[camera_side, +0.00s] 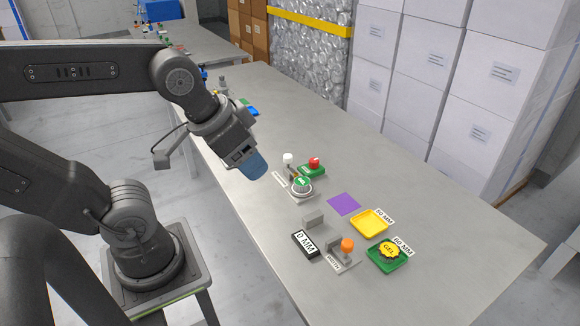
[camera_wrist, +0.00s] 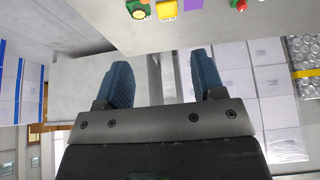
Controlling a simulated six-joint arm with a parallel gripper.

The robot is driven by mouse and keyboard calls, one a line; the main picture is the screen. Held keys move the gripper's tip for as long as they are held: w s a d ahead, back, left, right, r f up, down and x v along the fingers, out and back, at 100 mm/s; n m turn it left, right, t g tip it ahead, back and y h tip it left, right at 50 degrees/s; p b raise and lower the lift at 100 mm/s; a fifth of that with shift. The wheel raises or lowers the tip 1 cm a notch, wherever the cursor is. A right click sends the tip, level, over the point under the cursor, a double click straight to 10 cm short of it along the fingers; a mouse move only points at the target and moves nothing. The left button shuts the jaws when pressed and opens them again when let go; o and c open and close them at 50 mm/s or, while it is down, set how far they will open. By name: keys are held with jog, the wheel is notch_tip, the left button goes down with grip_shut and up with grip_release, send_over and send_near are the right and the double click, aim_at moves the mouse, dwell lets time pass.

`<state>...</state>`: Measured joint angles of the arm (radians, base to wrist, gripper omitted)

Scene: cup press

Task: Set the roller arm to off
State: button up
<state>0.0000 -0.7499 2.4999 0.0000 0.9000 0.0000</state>
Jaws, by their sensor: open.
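A white-knobbed lever (camera_side: 288,158) stands on the table with a small label at its base; the label is too small to read. An orange-knobbed lever (camera_side: 347,245) stands on a grey plate nearer the front, by a grey block and a black display reading "0 MM" (camera_side: 305,244). I cannot tell for certain which device is the roller arm or read its setting. My gripper (camera_side: 252,165) is in the air left of the white-knobbed lever, apart from everything. In the wrist view its blue fingers (camera_wrist: 163,82) are spread with nothing between them.
A red button on a green box (camera_side: 313,168) and a round green-topped device (camera_side: 302,186) stand close by the white knob. The table's right end is clear.

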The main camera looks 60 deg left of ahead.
jog(key=shift+c, duration=0.4)
jog(key=shift+w+a+r, duration=0.1)
jog(key=shift+w+r, duration=0.05)
jog(key=shift+w, duration=0.05)
jog(key=n+g, duration=0.4)
jog(key=g, duration=0.2)
send_over(288, 155)
notch_tip(288, 155, down, 15)
notch_tip(288, 155, down, 14)
jog(key=shift+f, duration=0.1)
